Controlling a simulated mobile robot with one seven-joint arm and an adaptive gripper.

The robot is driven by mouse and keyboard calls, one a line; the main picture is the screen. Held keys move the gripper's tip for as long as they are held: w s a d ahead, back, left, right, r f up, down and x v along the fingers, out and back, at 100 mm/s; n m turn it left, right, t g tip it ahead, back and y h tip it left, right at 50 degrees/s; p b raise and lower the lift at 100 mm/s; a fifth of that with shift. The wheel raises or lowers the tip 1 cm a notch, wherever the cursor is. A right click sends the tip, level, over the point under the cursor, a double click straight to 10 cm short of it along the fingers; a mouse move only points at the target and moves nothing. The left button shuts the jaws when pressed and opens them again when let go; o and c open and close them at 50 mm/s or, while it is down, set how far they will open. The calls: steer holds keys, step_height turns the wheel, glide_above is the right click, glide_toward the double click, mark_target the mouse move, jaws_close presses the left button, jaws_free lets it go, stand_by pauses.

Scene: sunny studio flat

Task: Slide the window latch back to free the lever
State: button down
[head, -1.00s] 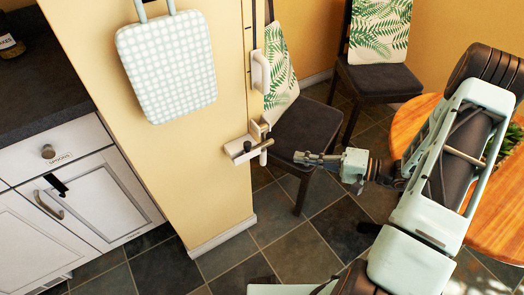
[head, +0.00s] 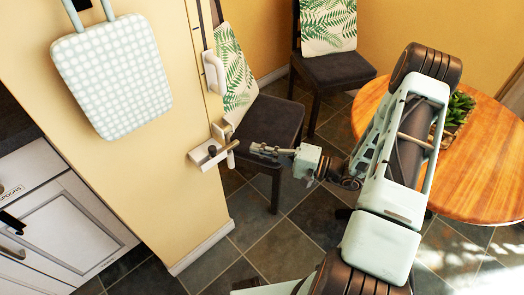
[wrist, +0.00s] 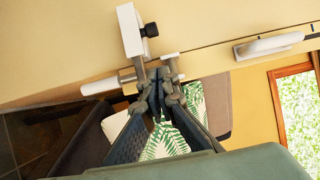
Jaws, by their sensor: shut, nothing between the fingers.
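The latch fitting (head: 208,153) is a white block with a dark knob or bar on the wall's edge, below a white upright handle (head: 214,73). In the wrist view the white block (wrist: 131,30) carries a dark knob (wrist: 151,30). A pale rod (wrist: 100,87) lies just below it, partly hidden behind my fingers; I cannot tell whether this rod is the lever. My gripper (head: 252,148) is shut and empty, with its tips just right of the fitting. In the wrist view my fingertips (wrist: 160,76) overlap the rod; contact cannot be told.
A chair (head: 268,125) with a leaf-patterned cushion stands close behind the fitting. A round wooden table (head: 480,160) with a plant is at the right. White cabinets (head: 70,225) are lower left. Tiled floor is open below.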

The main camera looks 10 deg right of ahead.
mark_target(214, 158)
steer(key=a, duration=0.2)
steer(key=w+a, duration=0.1)
steer(key=a, duration=0.2)
steer(key=w+a, duration=0.1)
steer(key=a, duration=0.2)
steer(key=shift+a, duration=0.2)
steer(key=shift+s+a, duration=0.1)
steer(key=shift+a, duration=0.2)
steer(key=shift+s, duration=0.1)
steer(key=s+a, duration=0.1)
steer(key=s+a+b, duration=0.1)
steer(key=a, duration=0.2)
steer(key=shift+s+a, duration=0.15)
steer(key=shift+s, duration=0.25)
steer(key=shift+w, duration=0.1)
